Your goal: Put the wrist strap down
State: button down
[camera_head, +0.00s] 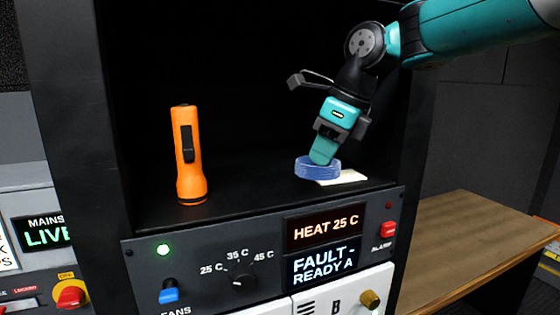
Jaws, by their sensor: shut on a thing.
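The wrist strap (318,168) is a blue ring-shaped band low over the shelf at the right of the dark bay. My gripper (322,158) points down at it from above, with its fingertips at the strap's upper edge, and is shut on it. The strap's underside is at or just above a pale flat card or pad (345,178); I cannot tell whether it touches. The fingers hide part of the strap's back.
An orange torch (188,155) stands upright on the black shelf (245,192) to the left. Below is a control panel (220,255) with a knob, switches and lit displays. The bay's side walls flank the arm. A wooden bench (460,235) is at right. The shelf between torch and strap is clear.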

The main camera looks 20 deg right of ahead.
jog(key=p, duration=0.2)
send_over(276, 180)
jog(key=s+d, duration=0.1)
jog(key=d, duration=0.1)
jog(key=shift+s+a, duration=0.2)
jog(key=shift+x, duration=1.8)
jog(key=shift+s+d+f, duration=0.15)
jog(key=shift+d+f, duration=0.05)
jog(key=shift+f, duration=0.05)
jog(key=c, duration=1.2)
grip_release()
